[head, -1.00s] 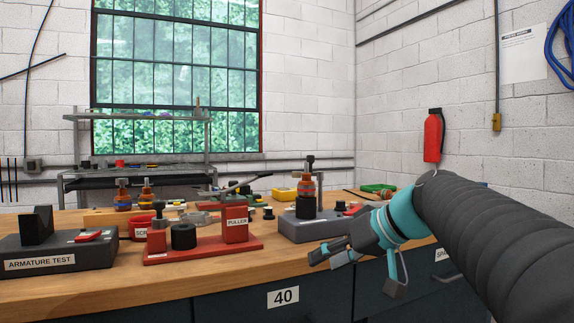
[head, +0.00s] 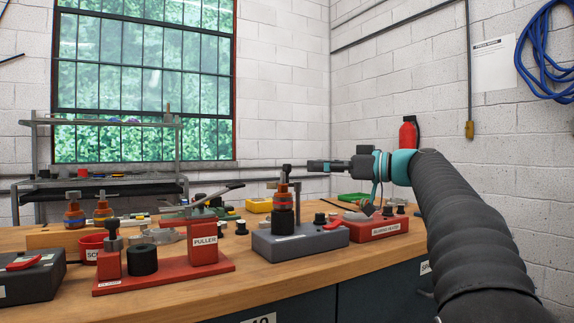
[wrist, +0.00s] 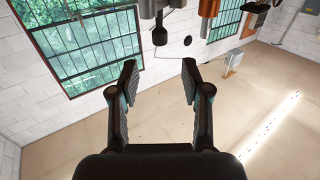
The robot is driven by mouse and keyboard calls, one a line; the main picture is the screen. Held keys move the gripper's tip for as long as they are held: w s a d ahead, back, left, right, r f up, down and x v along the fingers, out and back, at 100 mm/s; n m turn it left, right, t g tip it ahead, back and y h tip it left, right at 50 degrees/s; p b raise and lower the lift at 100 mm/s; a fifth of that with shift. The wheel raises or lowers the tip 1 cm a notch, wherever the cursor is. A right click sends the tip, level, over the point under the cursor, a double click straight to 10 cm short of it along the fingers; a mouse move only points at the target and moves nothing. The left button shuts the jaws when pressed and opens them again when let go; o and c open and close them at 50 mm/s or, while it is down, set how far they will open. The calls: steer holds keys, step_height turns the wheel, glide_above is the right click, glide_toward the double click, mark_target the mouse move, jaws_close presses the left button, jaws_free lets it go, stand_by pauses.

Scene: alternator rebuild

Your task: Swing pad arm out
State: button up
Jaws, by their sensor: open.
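A grey fixture (head: 300,243) stands on the bench with an upright black and copper-coloured part (head: 284,212) on it. A dark post top (head: 285,174) rises above that part; I cannot tell for sure which piece is the pad arm. My gripper (head: 318,165) is level, just right of the post top and apart from it, pointing left. In the wrist view my gripper (wrist: 157,75) is open, with nothing between its fingers. There, a dark rod with a round end (wrist: 160,33) and a copper-coloured piece (wrist: 208,20) show at the top edge, beyond the fingertips.
A red heater fixture (head: 377,228) is right of the grey one, close under my wrist. A red puller fixture (head: 205,255) stands to the left. A yellow bin (head: 258,205) and a green tray (head: 354,198) lie behind. The bench front edge is clear.

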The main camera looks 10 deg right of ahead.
mark_target(287, 165)
steer(key=p+x, duration=0.1)
steer(key=x, duration=0.8)
jaws_close()
